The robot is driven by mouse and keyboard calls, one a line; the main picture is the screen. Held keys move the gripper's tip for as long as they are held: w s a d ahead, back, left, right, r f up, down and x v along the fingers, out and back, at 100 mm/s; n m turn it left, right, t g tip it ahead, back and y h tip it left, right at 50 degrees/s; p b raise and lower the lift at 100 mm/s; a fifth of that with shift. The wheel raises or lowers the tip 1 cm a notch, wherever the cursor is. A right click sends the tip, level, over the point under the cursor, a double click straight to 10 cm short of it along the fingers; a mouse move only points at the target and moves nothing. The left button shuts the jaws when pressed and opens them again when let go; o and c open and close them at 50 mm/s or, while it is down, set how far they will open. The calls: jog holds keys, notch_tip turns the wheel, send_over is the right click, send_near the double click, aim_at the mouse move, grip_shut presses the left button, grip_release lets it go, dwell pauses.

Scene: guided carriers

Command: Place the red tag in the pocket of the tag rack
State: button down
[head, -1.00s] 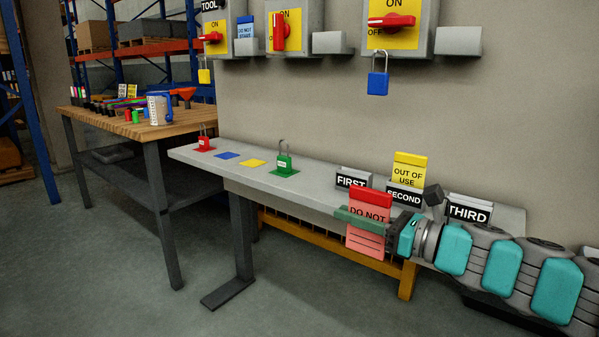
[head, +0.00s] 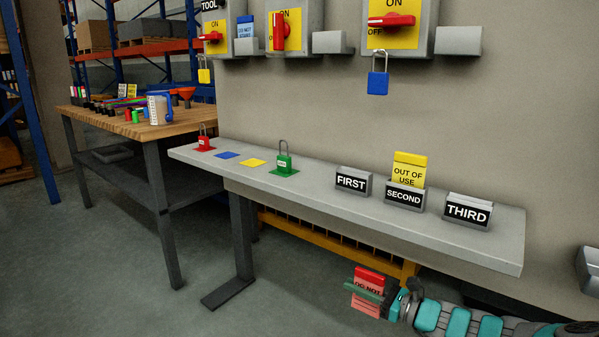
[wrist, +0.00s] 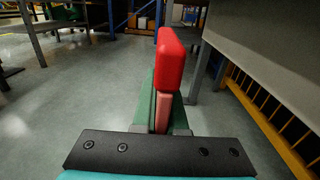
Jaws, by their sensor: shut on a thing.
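The red tag (head: 369,275), with "DO NOT" lettering on a paler lower part, is held by my gripper (head: 364,290). They are in front of the bench and below its top, at the lower right of the head view. In the wrist view the red tag (wrist: 170,62) stands edge-on between the green fingers, red end up. On the bench stand three grey pockets labelled FIRST (head: 352,183), SECOND (head: 404,197) and THIRD (head: 467,213). A yellow "OUT OF USE" tag (head: 409,169) stands in SECOND. No tag shows above FIRST or THIRD.
The grey bench (head: 330,206) carries a red padlock (head: 204,143), a green padlock (head: 284,164) and blue and yellow squares. Wall switch boxes with small grey pockets hang above; a blue padlock (head: 378,82) hangs there. An orange frame (head: 330,252) stands under the bench.

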aim_at(357, 297)
jog(key=f, duration=0.1)
jog(key=w+f, duration=0.1)
jog(key=f, duration=0.1)
jog(key=w+d+f, duration=0.1)
jog(key=f, duration=0.1)
jog(key=shift+f, duration=0.2)
jog(key=shift+r, duration=0.35)
jog(key=shift+f, duration=0.2)
